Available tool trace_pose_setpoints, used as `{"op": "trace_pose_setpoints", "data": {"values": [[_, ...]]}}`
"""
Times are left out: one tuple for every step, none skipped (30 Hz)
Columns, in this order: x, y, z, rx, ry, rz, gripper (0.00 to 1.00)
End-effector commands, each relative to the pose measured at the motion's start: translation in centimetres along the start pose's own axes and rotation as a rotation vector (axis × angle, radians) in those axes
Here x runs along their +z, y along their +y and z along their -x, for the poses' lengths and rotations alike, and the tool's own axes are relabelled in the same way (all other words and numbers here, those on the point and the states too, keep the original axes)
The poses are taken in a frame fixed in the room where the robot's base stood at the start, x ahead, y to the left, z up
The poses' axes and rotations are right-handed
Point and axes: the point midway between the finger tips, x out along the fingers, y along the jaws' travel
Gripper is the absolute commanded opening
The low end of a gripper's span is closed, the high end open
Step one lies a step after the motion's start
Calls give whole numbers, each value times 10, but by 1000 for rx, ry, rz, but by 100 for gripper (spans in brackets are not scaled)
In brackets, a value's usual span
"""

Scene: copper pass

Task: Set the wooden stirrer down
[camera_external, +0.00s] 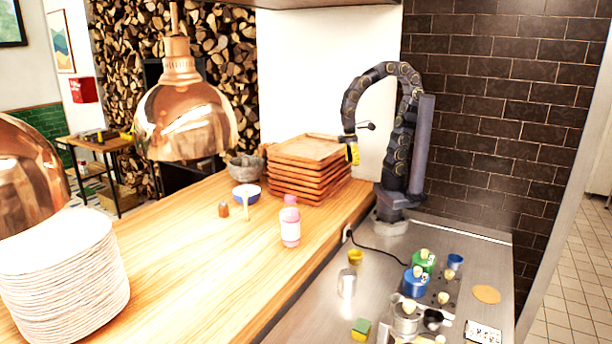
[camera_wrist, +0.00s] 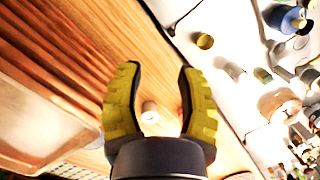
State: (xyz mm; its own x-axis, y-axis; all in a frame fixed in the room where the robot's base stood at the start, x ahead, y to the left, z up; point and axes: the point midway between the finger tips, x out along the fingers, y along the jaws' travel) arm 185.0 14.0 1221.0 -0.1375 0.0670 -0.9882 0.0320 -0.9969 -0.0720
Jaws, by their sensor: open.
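A pale, thin stick that looks like the wooden stirrer (camera_external: 247,208) shows at the blue bowl (camera_external: 256,191) on the wooden counter. Its upper end is at the bowl and its lower end reaches down in front of it; I cannot tell whether it rests inside or leans outside. My gripper (camera_external: 353,153), with yellow fingers, hangs in the air by the right side of the stacked wooden trays. In the wrist view my gripper (camera_wrist: 156,75) is open with nothing held between its fingers. I cannot make out the stirrer in the wrist view.
Stacked wooden trays (camera_external: 305,178) stand beside my gripper. A pink bottle (camera_external: 290,226) and a small brown jar (camera_external: 223,210) stand on the counter. White plates (camera_external: 65,275) are piled at the left, under copper lamps (camera_external: 186,118). The steel worktop (camera_external: 310,310) holds several small containers.

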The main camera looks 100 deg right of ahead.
Motion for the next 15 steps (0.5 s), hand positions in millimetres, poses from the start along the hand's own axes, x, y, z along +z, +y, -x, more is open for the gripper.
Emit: {"op": "trace_pose_setpoints", "data": {"values": [[21, 14, 12, 76, 61, -32, 37], [32, 14, 9, 77, 47, -35, 37], [43, 14, 6, 78, 34, -40, 37], [50, 14, 3, 77, 23, -43, 37], [56, 14, 0, 77, 11, -46, 37], [62, 14, -2, 77, 0, -50, 37], [66, 14, -4, 76, -6, -52, 37], [68, 14, -4, 76, -9, -53, 37], [70, 14, -5, 76, -12, -54, 37], [70, 14, -5, 76, -14, -55, 37], [71, 14, -5, 75, -14, -55, 37], [70, 14, -5, 75, -14, -55, 37], [70, 14, -5, 75, -14, -55, 37], [70, 14, -5, 75, -14, -55, 37], [70, 14, -5, 75, -14, -55, 37]]}}
